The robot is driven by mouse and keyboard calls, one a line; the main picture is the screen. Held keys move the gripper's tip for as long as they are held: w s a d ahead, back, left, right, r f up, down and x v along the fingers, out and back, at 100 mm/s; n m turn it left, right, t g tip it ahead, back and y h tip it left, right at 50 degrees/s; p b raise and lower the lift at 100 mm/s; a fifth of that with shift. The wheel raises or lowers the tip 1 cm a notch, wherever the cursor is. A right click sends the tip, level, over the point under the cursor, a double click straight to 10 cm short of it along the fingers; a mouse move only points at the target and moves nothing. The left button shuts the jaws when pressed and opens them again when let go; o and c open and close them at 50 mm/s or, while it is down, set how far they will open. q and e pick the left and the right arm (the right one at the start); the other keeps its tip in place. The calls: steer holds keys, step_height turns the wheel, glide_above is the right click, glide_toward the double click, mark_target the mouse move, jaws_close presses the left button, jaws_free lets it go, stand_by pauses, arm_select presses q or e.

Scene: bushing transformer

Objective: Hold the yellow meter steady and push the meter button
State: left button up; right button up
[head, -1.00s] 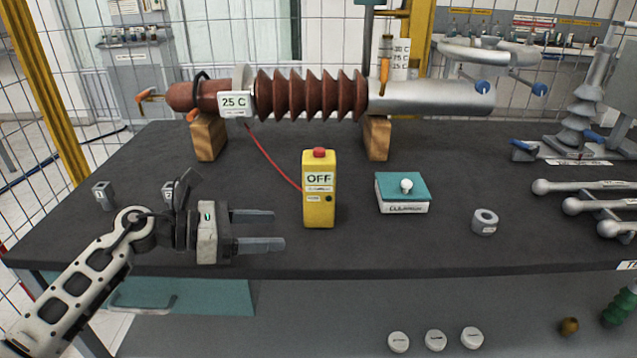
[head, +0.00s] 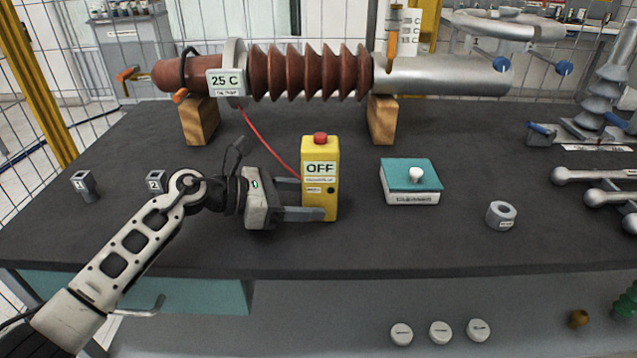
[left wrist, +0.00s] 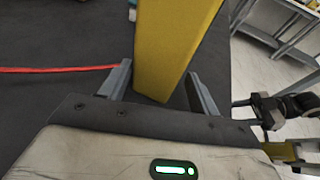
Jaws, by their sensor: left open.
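The yellow meter (head: 331,200) stands upright on the dark table, with an OFF display and a red button (head: 320,138) on top. My left gripper (head: 312,199) is open, with its fingers on either side of the meter's lower part. In the left wrist view the yellow meter (left wrist: 170,45) stands between the two fingertips (left wrist: 160,82). Whether the fingers touch it, I cannot tell. A red cable (head: 265,140) runs from the meter to the bushing.
The brown ribbed bushing (head: 310,72) with a 25 C display (head: 226,81) lies on wooden blocks (head: 200,121) behind. Small numbered weights (head: 85,185) stand at left. The table's front edge is clear.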

arm_select(q)
steer(key=shift+b+x, duration=0.35)
steer(key=shift+x, duration=0.65)
arm_select(e)
steer(key=shift+w+a+r, duration=0.1)
steer(key=shift+w+r, duration=0.1)
steer(key=shift+r, duration=0.05)
arm_select(q)
steer(key=shift+c, duration=0.3)
arm_select(e)
steer(key=shift+s, duration=0.1)
arm_select(q)
steer(key=c, duration=0.6)
arm_select(e)
steer(key=shift+f, duration=0.1)
arm_select(q)
steer(key=shift+o, duration=0.2)
arm_select(e)
steer(key=shift+f, duration=0.1)
jaws_close()
arm_select(q)
steer(key=shift+w, duration=0.1)
arm_select(e)
steer(key=shift+w, duration=0.2)
steer(key=shift+s, duration=0.25)
steer(key=shift+w, duration=0.15)
